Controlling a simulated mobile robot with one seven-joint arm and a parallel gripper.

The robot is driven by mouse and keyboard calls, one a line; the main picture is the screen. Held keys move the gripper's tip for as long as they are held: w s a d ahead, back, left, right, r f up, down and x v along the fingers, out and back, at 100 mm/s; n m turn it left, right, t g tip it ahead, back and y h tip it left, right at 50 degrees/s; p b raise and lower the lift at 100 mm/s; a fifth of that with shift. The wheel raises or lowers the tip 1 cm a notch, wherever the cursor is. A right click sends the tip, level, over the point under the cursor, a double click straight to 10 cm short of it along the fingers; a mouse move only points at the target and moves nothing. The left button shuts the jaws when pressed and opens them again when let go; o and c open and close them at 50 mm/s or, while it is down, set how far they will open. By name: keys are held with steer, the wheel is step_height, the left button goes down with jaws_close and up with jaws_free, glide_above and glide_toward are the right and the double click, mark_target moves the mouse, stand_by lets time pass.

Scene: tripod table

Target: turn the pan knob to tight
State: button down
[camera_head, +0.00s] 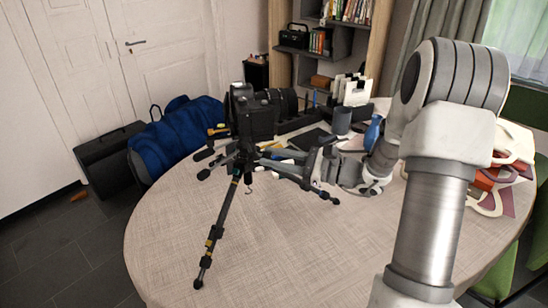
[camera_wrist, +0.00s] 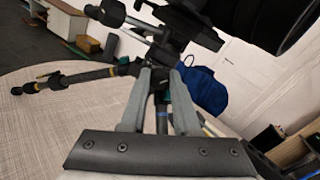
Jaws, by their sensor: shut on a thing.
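A black camera with a long lens (camera_head: 252,115) sits on a small tripod (camera_head: 217,232) on the round table; dark knobs and handles stick out from its head at the left. My gripper (camera_head: 264,162) reaches in from the right, just below the camera. In the wrist view, the two grey fingers of my gripper (camera_wrist: 163,72) close in on a small dark part under the tripod head, seemingly the pan knob (camera_wrist: 161,57). The fingertips and the head hide most of it, and its turn cannot be read. A tripod leg (camera_wrist: 80,76) runs left behind the fingers.
The round table (camera_head: 165,245) is bare at the front and left. A dark cup (camera_head: 341,121), a blue vase (camera_head: 372,133) and papers stand behind my arm. Red and white items (camera_head: 492,178) lie at the right. A blue bag (camera_head: 178,137) is beyond the table.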

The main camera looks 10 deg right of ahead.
steer(key=shift+r+p, duration=0.1)
steer(key=shift+p, duration=0.2)
steer(key=shift+r+m+p, duration=0.15)
steer(key=shift+m+p, duration=0.25)
steer(key=shift+p, duration=0.1)
steer(key=shift+m+p, duration=0.7)
steer(key=shift+p, duration=0.45)
steer(key=shift+m+p, duration=0.7)
steer(key=shift+p, duration=0.2)
steer(key=shift+f+m+p, duration=0.3)
steer(key=shift+m+p, duration=0.1)
steer(key=shift+m, duration=0.1)
steer(key=c, duration=0.6)
jaws_free()
steer(key=shift+c, duration=0.2)
steer(key=p+v, duration=0.1)
steer(key=v, duration=1.6)
steer(key=shift+d, duration=0.25)
